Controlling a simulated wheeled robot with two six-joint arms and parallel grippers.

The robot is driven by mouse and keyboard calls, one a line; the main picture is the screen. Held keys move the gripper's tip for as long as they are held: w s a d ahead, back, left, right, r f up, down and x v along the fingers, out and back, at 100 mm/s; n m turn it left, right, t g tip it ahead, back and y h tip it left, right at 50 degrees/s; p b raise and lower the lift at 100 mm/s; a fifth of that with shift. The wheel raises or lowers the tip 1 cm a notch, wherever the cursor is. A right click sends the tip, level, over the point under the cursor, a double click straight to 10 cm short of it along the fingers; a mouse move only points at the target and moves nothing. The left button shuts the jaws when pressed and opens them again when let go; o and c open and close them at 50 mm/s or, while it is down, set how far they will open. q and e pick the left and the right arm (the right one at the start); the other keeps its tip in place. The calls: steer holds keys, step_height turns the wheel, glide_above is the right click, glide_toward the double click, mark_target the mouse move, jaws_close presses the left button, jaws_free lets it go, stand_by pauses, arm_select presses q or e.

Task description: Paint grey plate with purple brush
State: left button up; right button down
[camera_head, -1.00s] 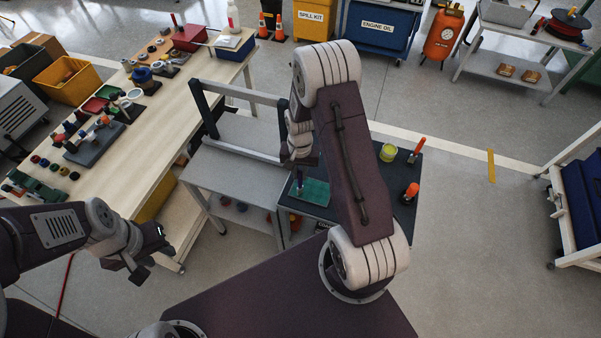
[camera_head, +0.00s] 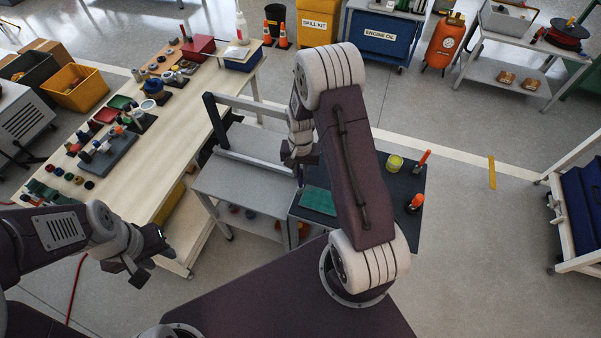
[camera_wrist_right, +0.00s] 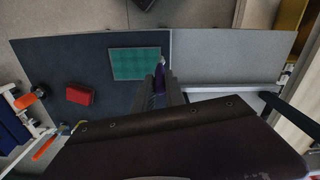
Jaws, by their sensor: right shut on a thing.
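The purple brush (camera_wrist_right: 160,79) is between the fingers of my right gripper (camera_wrist_right: 161,92) in the right wrist view, with a pale tip pointing away. In the head view it hangs below my right gripper (camera_head: 301,163), near the left edge of the green mat. A flat grey surface (camera_head: 240,187), probably the grey plate, lies left of the dark table; it also shows in the right wrist view (camera_wrist_right: 225,60). No purple paint is visible on it. The brush appears apart from it. My left gripper (camera_head: 150,262) appears open and empty over the floor.
The dark table (camera_head: 395,178) bears the green mat (camera_head: 318,201), a yellow-green pot (camera_head: 395,162) and orange-handled tools. A dark upright frame (camera_head: 215,125) stands at the grey surface's back. A wooden bench (camera_head: 165,150) with many items is at left.

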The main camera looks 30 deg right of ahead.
steer(key=shift+w+r+p, duration=0.1)
steer(key=shift+r+p, duration=0.45)
steer(key=shift+r, duration=0.6)
steer(key=shift+f, duration=0.1)
